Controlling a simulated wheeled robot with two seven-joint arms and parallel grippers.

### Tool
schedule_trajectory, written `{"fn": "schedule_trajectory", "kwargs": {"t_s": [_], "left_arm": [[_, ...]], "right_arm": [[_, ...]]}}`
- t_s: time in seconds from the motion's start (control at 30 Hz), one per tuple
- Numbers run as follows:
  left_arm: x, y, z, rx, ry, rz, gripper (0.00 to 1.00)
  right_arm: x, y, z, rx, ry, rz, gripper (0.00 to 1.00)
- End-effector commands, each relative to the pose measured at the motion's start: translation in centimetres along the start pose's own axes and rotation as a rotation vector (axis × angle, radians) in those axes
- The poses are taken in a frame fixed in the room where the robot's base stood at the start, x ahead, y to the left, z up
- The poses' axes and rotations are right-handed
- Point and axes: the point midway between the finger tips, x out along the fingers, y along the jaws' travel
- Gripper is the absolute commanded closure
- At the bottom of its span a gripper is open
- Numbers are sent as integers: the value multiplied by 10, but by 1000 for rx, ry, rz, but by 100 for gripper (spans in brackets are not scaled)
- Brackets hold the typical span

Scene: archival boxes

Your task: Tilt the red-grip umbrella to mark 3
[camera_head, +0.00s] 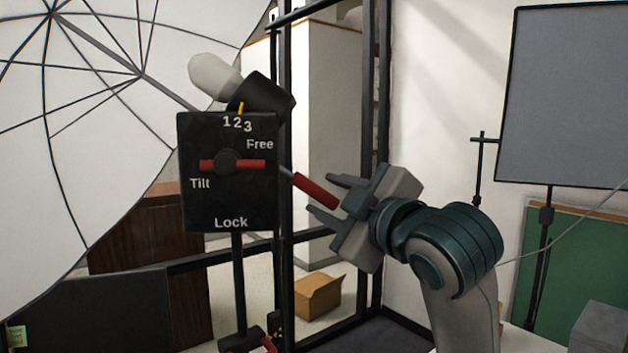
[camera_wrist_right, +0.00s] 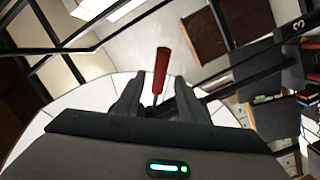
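The white umbrella (camera_head: 90,150) fills the left of the head view. A black tilt head (camera_head: 190,215) carries marks 1, 2 and 3, and its yellow pointer (camera_head: 240,108) stands by the 2. A red lock lever (camera_head: 250,164) lies level across its face, between the words Free and Lock. A red grip (camera_head: 316,189) on a rod slants down right from behind the head. My right gripper (camera_head: 335,196) is open, with a finger on either side of the grip's end. The wrist view shows the red grip (camera_wrist_right: 161,72) between the spread fingers. My left gripper is not in view.
A pale lamp (camera_head: 212,76) with a black base sits above the head. Black rack posts (camera_head: 283,230) stand behind the grip. A cardboard box (camera_head: 320,296) lies on the floor. A grey panel (camera_head: 565,95) on a stand is at the right.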

Motion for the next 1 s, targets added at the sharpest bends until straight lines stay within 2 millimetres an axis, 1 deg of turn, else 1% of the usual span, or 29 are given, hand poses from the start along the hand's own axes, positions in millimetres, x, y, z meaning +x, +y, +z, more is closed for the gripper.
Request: {"fn": "schedule_trajectory", "kwargs": {"t_s": [0.03,0.1,0.3,0.5,0.77,0.8,0.87,0.9,0.93,0.97,1.0], "left_arm": [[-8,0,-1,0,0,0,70],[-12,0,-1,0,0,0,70],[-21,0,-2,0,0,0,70],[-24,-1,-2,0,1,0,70],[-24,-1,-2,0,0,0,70],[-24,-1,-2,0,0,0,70],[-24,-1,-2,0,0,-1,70],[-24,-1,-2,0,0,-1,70],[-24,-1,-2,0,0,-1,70],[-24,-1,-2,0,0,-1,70],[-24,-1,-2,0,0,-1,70]], "right_arm": [[10,2,-2,3,-3,-5,63],[21,2,-2,3,-2,-4,63],[46,1,-1,2,-1,-2,63],[55,0,0,0,-1,-2,63],[56,0,0,0,0,-1,63],[56,0,0,0,0,-1,65],[56,0,0,0,0,-1,80],[56,0,0,0,0,-1,89],[56,0,0,0,0,-1,96],[56,0,0,0,0,-1,100],[56,0,0,0,0,-1,100]]}}
